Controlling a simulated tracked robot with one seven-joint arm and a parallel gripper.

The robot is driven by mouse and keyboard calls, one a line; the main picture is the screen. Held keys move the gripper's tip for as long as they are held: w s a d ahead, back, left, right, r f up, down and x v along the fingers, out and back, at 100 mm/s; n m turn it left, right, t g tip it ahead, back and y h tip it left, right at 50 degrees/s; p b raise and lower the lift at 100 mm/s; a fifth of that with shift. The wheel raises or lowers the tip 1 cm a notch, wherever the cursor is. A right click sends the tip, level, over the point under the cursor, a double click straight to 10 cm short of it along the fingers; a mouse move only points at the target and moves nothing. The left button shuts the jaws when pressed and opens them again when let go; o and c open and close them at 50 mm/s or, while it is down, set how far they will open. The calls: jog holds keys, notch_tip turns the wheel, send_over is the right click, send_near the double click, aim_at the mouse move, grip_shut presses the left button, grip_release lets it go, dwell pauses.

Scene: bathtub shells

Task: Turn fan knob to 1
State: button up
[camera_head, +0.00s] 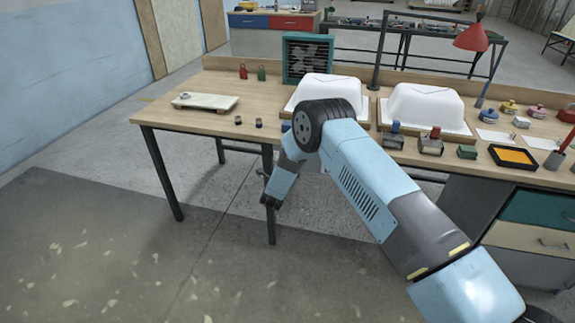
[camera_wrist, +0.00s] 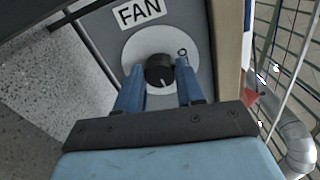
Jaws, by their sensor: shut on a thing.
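In the wrist view, a round black fan knob (camera_wrist: 160,70) with a pale pointer line sits on a light round dial plate (camera_wrist: 134,50) on a grey panel (camera_wrist: 95,25). The pointer line is on the knob's lower side in the picture. A small ring-shaped mark, perhaps a 0, shows at the plate's upper right. A FAN label (camera_wrist: 139,11) is above. My gripper (camera_wrist: 160,76) has its two blue fingers on either side of the knob and is shut on it. The plate's lower part is hidden. In the head view my gripper (camera_head: 270,200) hangs below the table edge; the knob is hidden.
A teal-framed fan (camera_head: 307,58) stands at the back of the wooden bench (camera_head: 185,85). White bathtub shells (camera_head: 425,105) and small tools sit on the bench. A bench leg (camera_head: 268,225) is close to my gripper. Open floor lies in front.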

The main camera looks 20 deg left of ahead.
jog(key=shift+d+f+m, duration=0.25)
jog(key=shift+f+m, duration=0.1)
jog(key=shift+m, duration=0.15)
jog(key=o, duration=1)
jog(key=shift+a+r, duration=0.15)
jog(key=shift+r, duration=0.05)
jog(key=shift+o, duration=0.2)
jog(key=s, duration=1.3)
jog(key=shift+s, duration=0.4)
